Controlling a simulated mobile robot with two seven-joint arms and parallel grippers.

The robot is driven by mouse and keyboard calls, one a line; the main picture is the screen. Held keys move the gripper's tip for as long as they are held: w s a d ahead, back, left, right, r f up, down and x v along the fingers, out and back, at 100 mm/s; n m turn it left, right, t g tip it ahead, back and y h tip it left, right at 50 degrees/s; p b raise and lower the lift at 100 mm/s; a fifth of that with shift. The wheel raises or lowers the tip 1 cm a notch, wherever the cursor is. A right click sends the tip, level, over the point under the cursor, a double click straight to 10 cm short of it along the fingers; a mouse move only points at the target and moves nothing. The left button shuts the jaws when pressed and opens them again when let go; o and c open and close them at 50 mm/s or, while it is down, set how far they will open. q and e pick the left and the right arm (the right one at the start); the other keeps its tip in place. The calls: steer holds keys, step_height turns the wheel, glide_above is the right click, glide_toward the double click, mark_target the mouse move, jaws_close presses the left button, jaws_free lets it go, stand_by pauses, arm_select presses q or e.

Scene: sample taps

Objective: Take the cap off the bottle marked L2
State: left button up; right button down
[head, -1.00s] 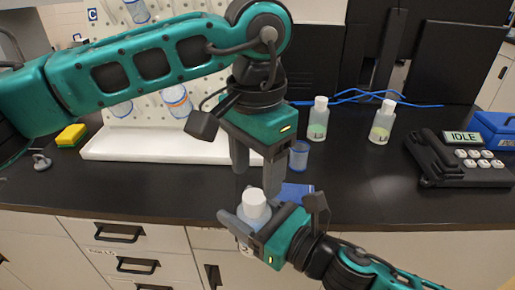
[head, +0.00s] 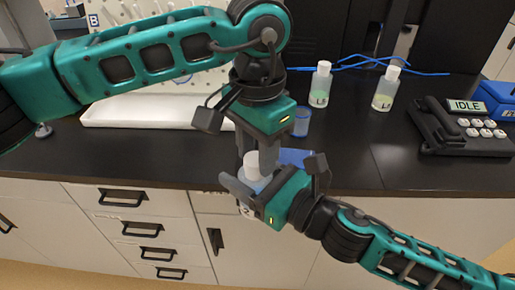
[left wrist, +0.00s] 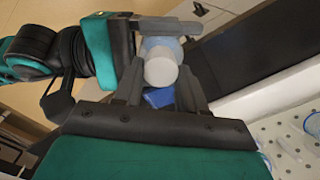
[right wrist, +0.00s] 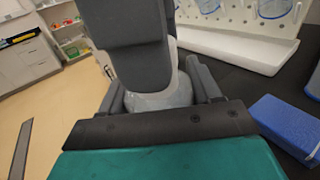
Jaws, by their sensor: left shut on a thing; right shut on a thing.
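The bottle (head: 247,211) is pale with a white cap (head: 251,163) and stands upright in the air in front of the counter edge. Only a "2" of its label shows in the head view. My right gripper (head: 248,190) is shut on the bottle's body from the side. My left gripper (head: 257,163) points down from above and is shut on the cap. In the left wrist view the round cap top (left wrist: 160,71) lies between the left fingers. In the right wrist view the bottle's shoulder (right wrist: 160,97) shows, and the left fingers hide the cap.
A blue cup (head: 301,122) and a blue block (right wrist: 285,125) are near my grippers. A device reading IDLE (head: 465,128) is at right, a white tray (head: 150,110) at left.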

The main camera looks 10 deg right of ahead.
arm_select(q)
steer(key=shift+s+d, duration=0.1)
steer(key=c, duration=0.5)
steer(key=n, duration=0.6)
steer(key=shift+n, duration=0.4)
steer(key=n, duration=0.7)
steer(key=shift+r, duration=0.1)
steer(key=n, duration=0.7)
steer(key=shift+a, duration=0.2)
steer(key=n, duration=0.3)
steer(key=shift+n, duration=0.4)
steer(key=n, duration=0.3)
steer(key=shift+a+n, duration=0.1)
steer(key=shift+n, duration=0.2)
steer(key=n, duration=1.2)
steer(key=shift+s, duration=0.15)
steer(key=n, duration=0.7)
steer(key=shift+r+n, duration=0.1)
steer(key=shift+n, duration=0.2)
steer(key=n, duration=0.6)
steer(key=shift+n, duration=0.3)
steer(key=shift+r, duration=0.15)
